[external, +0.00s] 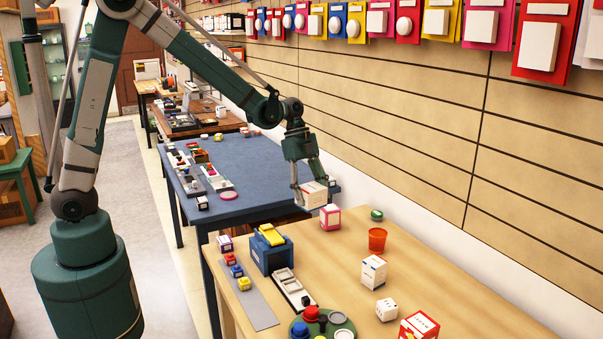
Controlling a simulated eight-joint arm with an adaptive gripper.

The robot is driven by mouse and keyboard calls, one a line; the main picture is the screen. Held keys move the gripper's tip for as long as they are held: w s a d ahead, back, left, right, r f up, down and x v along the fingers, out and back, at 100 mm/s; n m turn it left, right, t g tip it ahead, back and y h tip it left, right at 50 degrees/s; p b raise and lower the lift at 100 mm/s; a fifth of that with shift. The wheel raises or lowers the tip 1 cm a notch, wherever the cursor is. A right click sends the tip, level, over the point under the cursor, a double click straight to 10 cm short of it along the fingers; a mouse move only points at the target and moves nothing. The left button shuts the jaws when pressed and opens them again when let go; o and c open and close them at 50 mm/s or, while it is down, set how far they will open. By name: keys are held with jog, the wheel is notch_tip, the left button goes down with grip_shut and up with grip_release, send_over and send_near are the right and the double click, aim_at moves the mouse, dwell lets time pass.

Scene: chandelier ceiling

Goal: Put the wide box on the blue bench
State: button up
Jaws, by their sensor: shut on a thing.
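My gripper (311,181) points down and is shut on a wide, whitish box with small reddish markings (314,195). Its fingers hold the box at its two sides. In the picture the box is over the near right corner of the blue bench (246,159), close to the back edge of the wooden table; its exact height is hard to tell. The blue bench stands behind the wooden table, with free surface in its middle and right part.
The wooden table (345,266) holds a pink-and-white box (330,217), an orange cup (377,240), a white box (373,272) and a blue box-like item (270,254). Trays and small blocks line the bench's left side, near a pink disc (228,196). A slatted wall (420,120) runs along the right.

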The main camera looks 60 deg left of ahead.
jog(key=w+a+n+t+y, duration=0.15)
jog(key=a+n, duration=0.25)
jog(key=a, duration=1)
jog(key=w+a+n+t+y, duration=0.1)
jog(key=w+a+n, duration=0.25)
jog(key=a, duration=1.15)
jog(key=w+a+n+t+y, duration=0.15)
jog(key=a+n, duration=0.35)
jog(key=a, duration=0.9)
jog(key=s+a+n+b, duration=0.1)
jog(key=s+a+n, duration=0.25)
jog(key=a, duration=1.15)
jog(key=x, duration=0.2)
jog(key=s+x, duration=0.1)
jog(key=x, duration=0.2)
jog(key=shift+d+f, duration=0.15)
jog(key=shift+d, duration=0.05)
jog(key=shift+f+b, duration=0.6)
jog(key=shift+f, duration=2.55)
jog(key=shift+f, duration=0.1)
jog(key=shift+f+b, duration=0.35)
jog(key=shift+f, duration=1.4)
